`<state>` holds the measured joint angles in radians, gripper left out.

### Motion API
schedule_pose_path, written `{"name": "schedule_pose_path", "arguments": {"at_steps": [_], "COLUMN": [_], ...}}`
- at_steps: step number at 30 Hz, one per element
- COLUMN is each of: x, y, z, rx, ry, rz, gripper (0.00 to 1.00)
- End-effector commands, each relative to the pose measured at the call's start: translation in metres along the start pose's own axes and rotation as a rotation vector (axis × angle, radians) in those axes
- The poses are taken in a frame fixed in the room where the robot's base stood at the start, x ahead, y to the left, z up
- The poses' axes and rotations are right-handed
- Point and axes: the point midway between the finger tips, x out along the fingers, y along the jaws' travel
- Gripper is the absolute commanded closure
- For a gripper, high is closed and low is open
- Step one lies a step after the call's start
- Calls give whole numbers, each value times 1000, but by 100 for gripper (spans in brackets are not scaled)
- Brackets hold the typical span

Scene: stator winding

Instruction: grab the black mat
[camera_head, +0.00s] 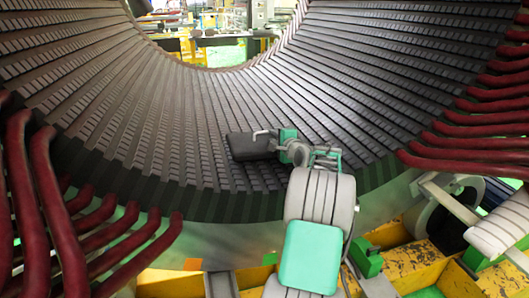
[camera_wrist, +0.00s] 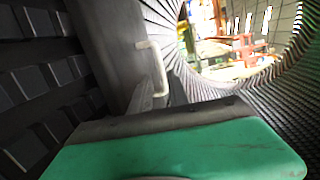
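The black mat (camera_head: 248,147) is a dark flat panel lying on the ridged inner face of the stator, left of my gripper. Its pale bent handle (camera_head: 262,133) stands up near its right end. In the wrist view the mat (camera_wrist: 105,45) is a smooth dark sheet, and the handle (camera_wrist: 150,62) curves out from it toward me. My gripper (camera_wrist: 160,93) has its dark fingertips at the handle's lower end. The handle's lower end appears to lie between the fingers. Whether they press on it is unclear. In the head view my gripper (camera_head: 277,137) is small and partly hidden.
The stator's ridged slots (camera_head: 110,120) curve around my arm on both sides. Dark red bars (camera_head: 60,220) stick out at lower left, and more red bars (camera_head: 480,120) at right. A yellow frame (camera_head: 420,265) lies below. The stator's central opening is free.

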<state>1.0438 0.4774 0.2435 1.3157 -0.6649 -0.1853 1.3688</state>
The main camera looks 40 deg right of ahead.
Motion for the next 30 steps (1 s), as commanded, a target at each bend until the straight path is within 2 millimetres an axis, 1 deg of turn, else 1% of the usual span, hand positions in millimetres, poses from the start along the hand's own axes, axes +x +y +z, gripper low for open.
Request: {"name": "schedule_pose_path", "arguments": {"at_steps": [1,2,6,10,17,25,30], "x": [9,14,40,56,58,58,57], "y": [2,3,3,0,-3,-2,-2], "z": [3,4,5,4,2,2,1], "rx": [-2,-2,-4,-3,-4,-4,-4], "ry": [-5,-6,-8,-6,-2,-1,-1], "rz": [2,2,2,3,4,4,4], "gripper": [78,78,78,78,78,100,100]}}
